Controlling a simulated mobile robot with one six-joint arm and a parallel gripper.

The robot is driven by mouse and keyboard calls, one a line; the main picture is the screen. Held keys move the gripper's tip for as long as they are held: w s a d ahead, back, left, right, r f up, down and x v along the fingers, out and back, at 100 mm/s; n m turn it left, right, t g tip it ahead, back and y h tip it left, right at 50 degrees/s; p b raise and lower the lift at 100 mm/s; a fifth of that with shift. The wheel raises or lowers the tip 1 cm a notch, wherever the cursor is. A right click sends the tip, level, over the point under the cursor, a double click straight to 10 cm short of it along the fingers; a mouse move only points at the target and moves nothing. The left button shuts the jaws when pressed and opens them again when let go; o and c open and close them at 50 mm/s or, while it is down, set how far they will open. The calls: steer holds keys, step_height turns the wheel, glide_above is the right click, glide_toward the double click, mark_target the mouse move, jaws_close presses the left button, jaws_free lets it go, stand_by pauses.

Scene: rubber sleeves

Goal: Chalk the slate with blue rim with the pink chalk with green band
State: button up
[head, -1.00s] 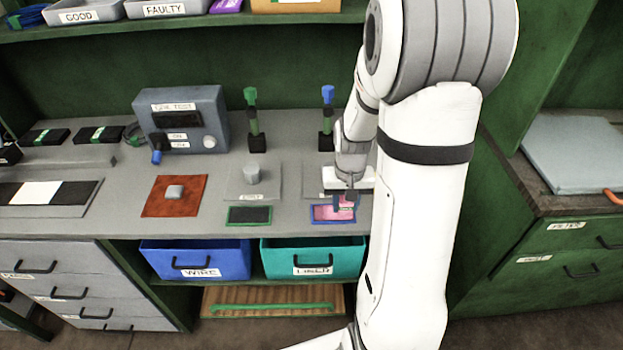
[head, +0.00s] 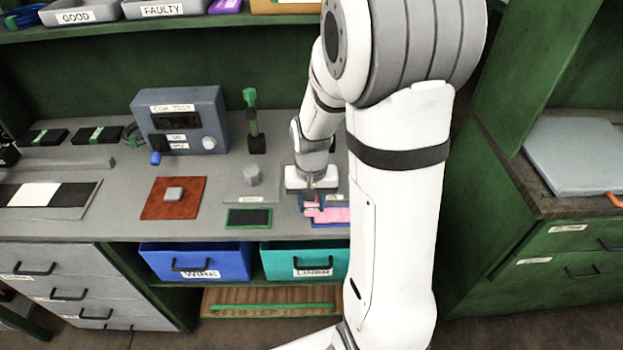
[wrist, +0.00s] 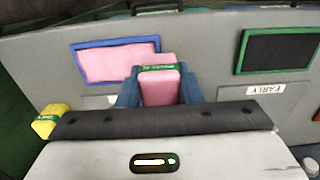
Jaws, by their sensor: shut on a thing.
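The slate with blue rim (head: 335,216) lies on the bench near its front edge, partly hidden by my arm in the head view. In the wrist view the slate (wrist: 116,62) shows pink over almost its whole face. My gripper (head: 312,204) is shut on the pink chalk with green band (wrist: 160,86), its blue fingers on either side of it. The chalk is at the slate's left end in the head view, overlapping its lower right corner in the wrist view. I cannot tell whether it touches the slate.
A slate with green rim (head: 249,218) with a dark face lies just left. A grey knob (head: 251,176) stands behind it, and a red mat (head: 173,198) lies further left. A yellow block with a green band (wrist: 47,121) shows in the wrist view. Blue (head: 195,262) and teal (head: 305,262) bins sit below.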

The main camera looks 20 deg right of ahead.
step_height(320, 180, up, 3)
steer(key=shift+s+f+p, duration=0.15)
steer(key=shift+f+p, duration=0.05)
steer(key=shift+p, duration=0.35)
steer(key=shift+d+r+p, duration=0.1)
steer(key=shift+r+p, duration=1.45)
steer(key=shift+r, duration=0.55)
steer(key=shift+f, duration=0.1)
